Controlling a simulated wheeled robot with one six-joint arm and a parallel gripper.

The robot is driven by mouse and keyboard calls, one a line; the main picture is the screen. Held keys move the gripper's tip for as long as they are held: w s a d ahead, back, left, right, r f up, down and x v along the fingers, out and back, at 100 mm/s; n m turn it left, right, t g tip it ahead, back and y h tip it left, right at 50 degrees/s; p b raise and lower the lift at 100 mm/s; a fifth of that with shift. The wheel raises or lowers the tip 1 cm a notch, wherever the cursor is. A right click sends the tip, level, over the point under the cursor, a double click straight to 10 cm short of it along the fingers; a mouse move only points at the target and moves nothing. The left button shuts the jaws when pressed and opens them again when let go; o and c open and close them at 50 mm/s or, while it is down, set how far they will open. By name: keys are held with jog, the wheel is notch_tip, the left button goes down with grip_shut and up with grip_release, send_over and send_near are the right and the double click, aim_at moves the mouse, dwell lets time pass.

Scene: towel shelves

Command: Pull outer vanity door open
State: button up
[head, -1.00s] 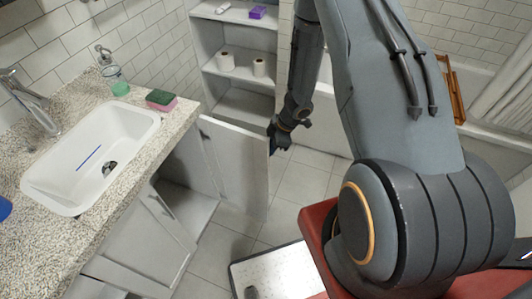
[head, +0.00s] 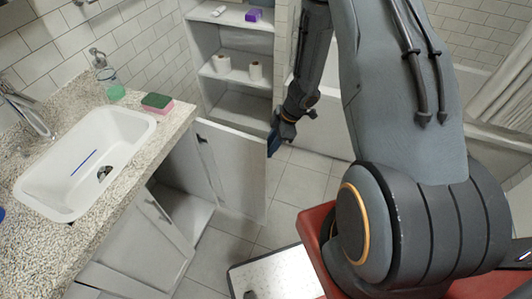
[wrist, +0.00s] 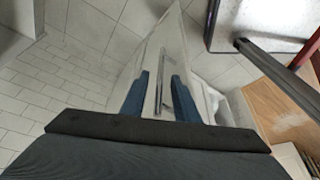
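The outer vanity door (head: 240,175) is a pale grey panel standing swung out from the vanity, with the dark cabinet interior showing beside it. In the wrist view the door panel (wrist: 172,42) carries a metal bar handle (wrist: 158,85). My gripper (head: 272,146) is at the door's free edge in the head view. In the wrist view my gripper (wrist: 160,80) has its two blue fingers apart, one on each side of the handle. A gap shows between fingers and handle; whether either touches it is unclear.
The vanity counter (head: 165,130) with a white sink (head: 40,190), soap bottle (head: 112,85) and sponge (head: 157,103) is at the left. Open shelves (head: 235,105) with toilet rolls stand behind the door. Tiled floor (head: 290,195) is free right of the door.

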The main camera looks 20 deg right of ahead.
jog(key=shift+v, duration=1.25)
jog(key=w+d+r+m+t+h, duration=0.2)
jog(key=r+m, duration=0.2)
jog(key=r, duration=0.4)
jog(key=w+d+r+m+t+h, duration=0.1)
jog(key=w+d+r+m+h, duration=0.15)
jog(key=r, duration=0.55)
jog(key=s+a+r+m+g, duration=0.1)
jog(key=s+a+r+m, duration=0.3)
jog(key=s, duration=0.5)
jog(key=s+a+r+m+g, duration=0.1)
jog(key=s+a+r+m, duration=0.3)
jog(key=s, duration=0.5)
jog(key=shift+s+a+r+m+g, duration=0.25)
jog(key=shift+r+m, duration=0.3)
jog(key=shift+r, duration=0.45)
